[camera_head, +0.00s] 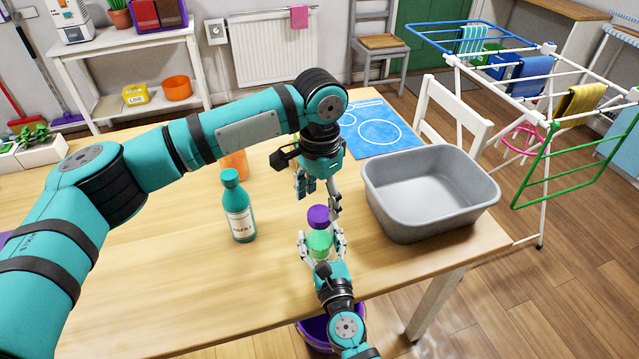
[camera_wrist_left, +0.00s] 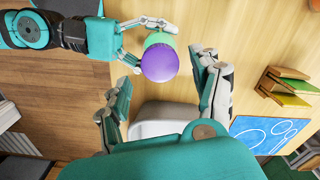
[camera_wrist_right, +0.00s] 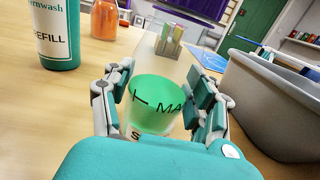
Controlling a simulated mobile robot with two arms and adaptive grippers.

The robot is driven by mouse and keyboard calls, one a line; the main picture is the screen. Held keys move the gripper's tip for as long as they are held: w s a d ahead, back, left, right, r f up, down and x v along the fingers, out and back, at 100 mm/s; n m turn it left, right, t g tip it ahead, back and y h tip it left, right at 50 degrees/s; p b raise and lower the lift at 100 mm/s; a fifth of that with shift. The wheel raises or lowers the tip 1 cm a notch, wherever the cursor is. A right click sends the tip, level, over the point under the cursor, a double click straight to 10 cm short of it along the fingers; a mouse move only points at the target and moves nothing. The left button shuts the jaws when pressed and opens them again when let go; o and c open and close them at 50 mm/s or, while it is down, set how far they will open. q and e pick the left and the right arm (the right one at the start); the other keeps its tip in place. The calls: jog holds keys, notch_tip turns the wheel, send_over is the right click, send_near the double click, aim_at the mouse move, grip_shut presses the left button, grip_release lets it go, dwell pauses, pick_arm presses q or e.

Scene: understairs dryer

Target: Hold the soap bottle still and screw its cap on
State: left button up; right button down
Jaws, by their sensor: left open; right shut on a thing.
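The soap bottle (camera_head: 319,244) has a green body and stands near the table's front edge. My right gripper (camera_head: 320,240) is shut around it. The right wrist view shows the green body (camera_wrist_right: 158,103) between the fingers, with part of a printed label. A purple cap (camera_head: 318,216) is at the bottle's top; whether it is fully seated cannot be told. In the left wrist view the cap (camera_wrist_left: 159,63) covers part of the green body. My left gripper (camera_head: 320,193) is open just above the cap, with its fingers apart on either side (camera_wrist_left: 166,75).
A grey basin (camera_head: 430,228) stands close to the right on the wooden table (camera_head: 170,290). A teal refill bottle (camera_head: 239,212) and an orange container (camera_head: 235,163) stand to the left. A blue mat (camera_head: 372,130) lies behind. The front left tabletop is clear.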

pick_arm(q)
jog(key=shift+f, duration=1.95)
jog(key=shift+c, duration=0.4)
jog(key=c, duration=1.2)
jog(key=o, duration=1.4)
jog(key=shift+r, duration=0.15)
notch_tip(320, 180, up, 12)
notch_tip(320, 180, up, 9)
send_over(320, 213)
jog(key=shift+a, duration=0.1)
